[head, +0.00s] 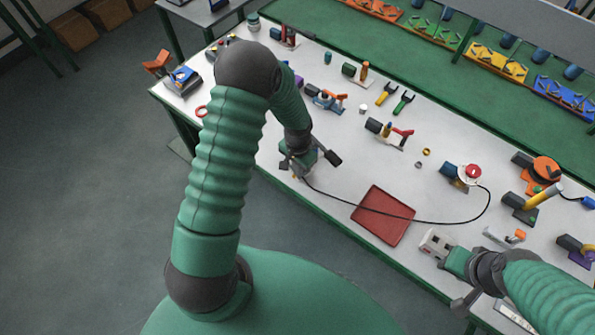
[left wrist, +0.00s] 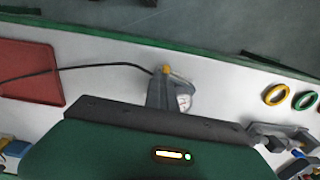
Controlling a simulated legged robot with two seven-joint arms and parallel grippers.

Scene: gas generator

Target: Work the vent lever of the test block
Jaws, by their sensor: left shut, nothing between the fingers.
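A small grey block with a yellow knob and a pale dial (left wrist: 183,100) stands near the table edge in the left wrist view; I take it to be the test block. A black cable leaves it. I cannot make out its vent lever for certain. My left gripper (head: 303,163) is above the near table edge in the head view, pointing down, and hides most of the block. It is shut and empty; contact with the block cannot be told. My right gripper (head: 452,259) is low over the front of the bench at right, its fingers unclear.
A red tray (head: 384,215) lies on the white bench, crossed by the cable (head: 440,223) running to a blue device with a red cap (head: 463,174). Several tools and fixtures fill the back and right. A yellow ring (left wrist: 276,95) and a green ring (left wrist: 306,101) lie near the edge.

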